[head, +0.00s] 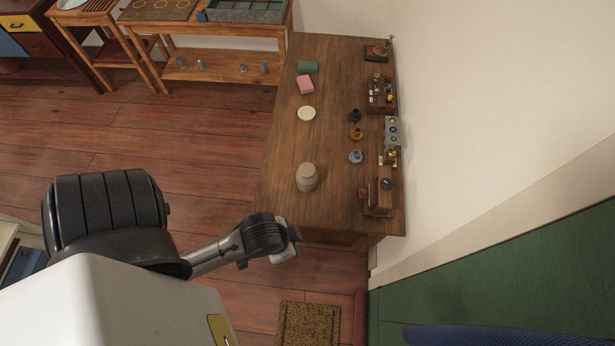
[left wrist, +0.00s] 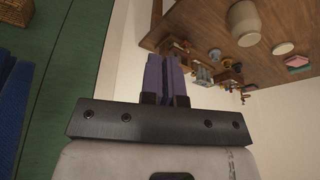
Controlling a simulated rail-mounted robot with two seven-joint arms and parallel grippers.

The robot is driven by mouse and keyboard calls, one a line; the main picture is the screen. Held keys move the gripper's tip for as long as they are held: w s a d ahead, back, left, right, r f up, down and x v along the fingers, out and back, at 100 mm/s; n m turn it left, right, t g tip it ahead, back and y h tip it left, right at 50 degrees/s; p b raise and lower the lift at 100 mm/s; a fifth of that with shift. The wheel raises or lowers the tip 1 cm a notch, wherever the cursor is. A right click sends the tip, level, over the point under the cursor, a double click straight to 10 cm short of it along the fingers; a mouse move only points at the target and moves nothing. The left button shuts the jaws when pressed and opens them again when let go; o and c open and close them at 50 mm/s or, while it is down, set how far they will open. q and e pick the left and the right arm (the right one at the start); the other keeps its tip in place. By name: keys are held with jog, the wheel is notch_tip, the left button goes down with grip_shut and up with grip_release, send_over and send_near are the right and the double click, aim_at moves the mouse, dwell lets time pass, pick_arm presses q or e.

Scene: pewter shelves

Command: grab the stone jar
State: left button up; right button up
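The stone jar (head: 307,177) is a beige-grey rounded jar standing upright on the wooden table near its front end. It also shows in the left wrist view (left wrist: 243,22), at the top right. My left gripper (head: 287,243) is beside the near end of the table, below the jar in the head view and apart from it. In the left wrist view its two purple fingers (left wrist: 166,75) are together with nothing visible between them. My right gripper is in neither view.
On the table (head: 275,165) are a white round dish (head: 306,114), a pink block (head: 306,84) and a green block (head: 308,67). Small dark, yellow and grey pieces and a wooden grinder-like box (head: 379,196) line the wall side. The table's left side by the jar is clear.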

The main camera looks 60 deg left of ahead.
pick_arm(q)
jog(key=o, duration=1)
jog(key=shift+a, duration=0.2)
jog(key=o, duration=0.8)
jog(key=shift+d, duration=0.15)
